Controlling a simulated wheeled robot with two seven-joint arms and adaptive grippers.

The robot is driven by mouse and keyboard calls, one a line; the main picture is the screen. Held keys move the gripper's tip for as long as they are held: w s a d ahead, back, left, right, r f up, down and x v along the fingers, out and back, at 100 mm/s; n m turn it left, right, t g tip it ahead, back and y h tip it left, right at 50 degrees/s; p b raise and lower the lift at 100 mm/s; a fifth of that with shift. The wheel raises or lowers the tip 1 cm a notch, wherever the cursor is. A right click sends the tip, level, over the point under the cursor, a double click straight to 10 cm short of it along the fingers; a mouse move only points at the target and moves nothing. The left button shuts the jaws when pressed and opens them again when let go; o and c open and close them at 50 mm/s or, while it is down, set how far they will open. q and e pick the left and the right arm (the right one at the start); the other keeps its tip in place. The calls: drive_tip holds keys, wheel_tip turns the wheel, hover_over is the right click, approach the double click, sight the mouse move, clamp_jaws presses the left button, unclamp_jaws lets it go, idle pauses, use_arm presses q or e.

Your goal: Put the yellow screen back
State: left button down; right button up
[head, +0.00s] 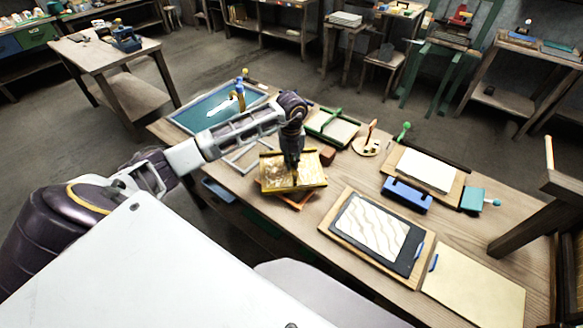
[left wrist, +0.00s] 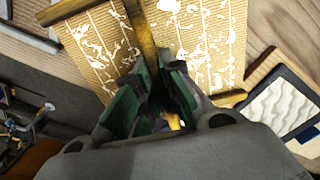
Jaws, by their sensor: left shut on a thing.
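The yellow screen (head: 313,171) has a ribbed yellow face with white flecks and a bar across its middle. In the head view it lies nearly flat over or just above an orange-edged piece (head: 301,201) near the table's front left; I cannot tell whether they touch. My left gripper (head: 294,172) comes down from above and is shut on the screen's middle bar. In the left wrist view the fingers (left wrist: 155,80) close at the bar, with the ribbed screen (left wrist: 212,35) on both sides. My right gripper is in neither view.
On the wooden table (head: 345,174), a blue-green tray (head: 190,116) stands at the far left, and a green-handled frame (head: 333,127) behind the screen. A black-framed wavy panel (head: 405,253), a blue block (head: 406,195) and white sheets (head: 424,170) lie to the right.

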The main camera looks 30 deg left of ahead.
use_arm(q)
drive_tip(key=shift+f, duration=0.1)
drive_tip(key=shift+f, duration=1.8)
drive_tip(key=shift+f, duration=0.15)
drive_tip(key=c, duration=1.5)
unclamp_jaws()
drive_tip(key=shift+c, duration=0.2)
